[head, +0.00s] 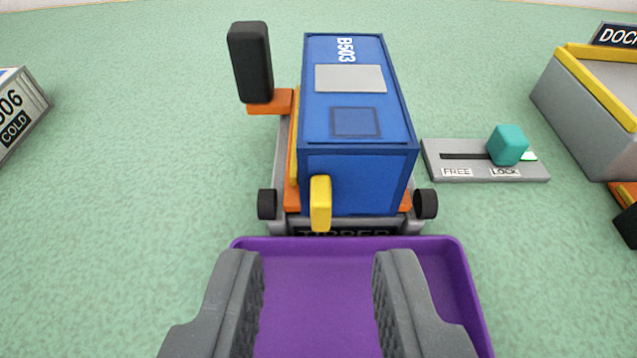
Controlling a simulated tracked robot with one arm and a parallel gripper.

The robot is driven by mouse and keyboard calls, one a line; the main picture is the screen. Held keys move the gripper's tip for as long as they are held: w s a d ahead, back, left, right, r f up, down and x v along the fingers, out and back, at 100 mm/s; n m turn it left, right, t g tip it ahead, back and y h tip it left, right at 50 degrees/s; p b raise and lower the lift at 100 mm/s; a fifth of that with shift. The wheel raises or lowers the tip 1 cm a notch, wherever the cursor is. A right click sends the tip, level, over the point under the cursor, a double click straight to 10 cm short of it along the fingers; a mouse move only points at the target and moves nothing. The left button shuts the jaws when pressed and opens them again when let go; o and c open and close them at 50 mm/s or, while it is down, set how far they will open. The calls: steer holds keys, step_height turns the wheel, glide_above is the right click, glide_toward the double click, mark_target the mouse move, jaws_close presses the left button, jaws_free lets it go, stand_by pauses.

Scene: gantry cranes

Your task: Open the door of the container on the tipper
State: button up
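A blue container (358,175) marked B503 lies on the tipper (345,228), its near end facing me. A yellow handle (320,203) sticks up at the left part of that near end. I see no gap at the near end, which looks closed. My gripper (317,262) is open and empty, its two grey fingers wide apart. It is in front of the container, over a purple tray (350,243), and apart from the handle. The tipper's label is partly hidden by the tray's rim.
A black upright lever (250,62) stands left of the container on an orange base. A slider panel (485,160) marked FREE and LOCK is at right, its teal knob (508,145) near LOCK. A grey dock (590,105) stands far right, a white COLD container (15,110) far left.

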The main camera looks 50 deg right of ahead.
mark_target(318, 215)
steer(key=shift+b+x, duration=0.35)
steer(key=shift+x, duration=1.4)
steer(key=shift+c, duration=0.3)
